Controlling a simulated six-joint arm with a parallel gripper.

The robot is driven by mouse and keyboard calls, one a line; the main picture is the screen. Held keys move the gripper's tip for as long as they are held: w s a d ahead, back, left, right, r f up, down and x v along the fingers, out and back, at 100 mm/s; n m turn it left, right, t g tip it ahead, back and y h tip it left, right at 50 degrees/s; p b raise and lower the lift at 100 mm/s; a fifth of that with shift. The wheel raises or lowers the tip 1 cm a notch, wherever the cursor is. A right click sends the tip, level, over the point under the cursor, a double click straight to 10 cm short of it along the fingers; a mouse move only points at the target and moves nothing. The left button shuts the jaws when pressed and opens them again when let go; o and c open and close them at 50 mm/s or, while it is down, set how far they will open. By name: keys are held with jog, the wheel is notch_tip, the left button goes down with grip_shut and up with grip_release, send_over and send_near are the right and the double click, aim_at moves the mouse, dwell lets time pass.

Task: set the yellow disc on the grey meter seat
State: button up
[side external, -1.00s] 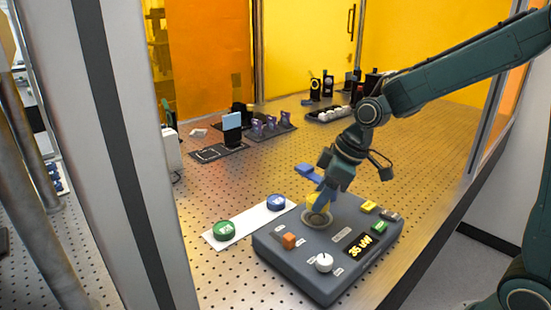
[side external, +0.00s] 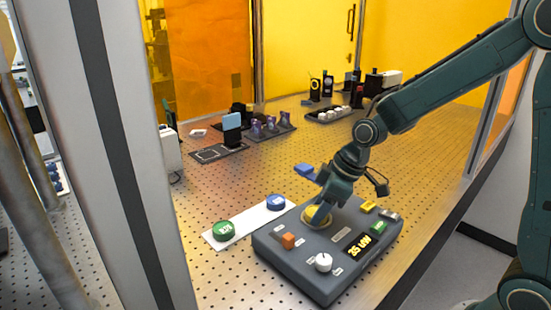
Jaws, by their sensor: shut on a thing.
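The yellow disc (side external: 318,212) is at the round seat on top of the grey meter (side external: 300,265), near its back left. My gripper (side external: 318,214) points down at the seat and is shut on the disc. The disc looks level with the seat, and it covers most of the seat's ring. My fingers hide part of the disc, so I cannot tell whether it rests fully on the seat.
A white strip (side external: 248,224) left of the meter carries a green disc (side external: 223,231) and a blue disc (side external: 275,202). The meter top has an orange block (side external: 288,240), a white knob (side external: 323,262) and a lit display (side external: 359,245). Optics stand farther back.

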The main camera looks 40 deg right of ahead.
jog(key=shift+s+f, duration=0.2)
jog(key=shift+f, duration=0.4)
jog(key=o, duration=1)
jog(key=shift+w+r, duration=0.1)
jog(key=shift+r, duration=0.75)
jog(key=v, duration=1.1)
jog(key=shift+r, duration=0.4)
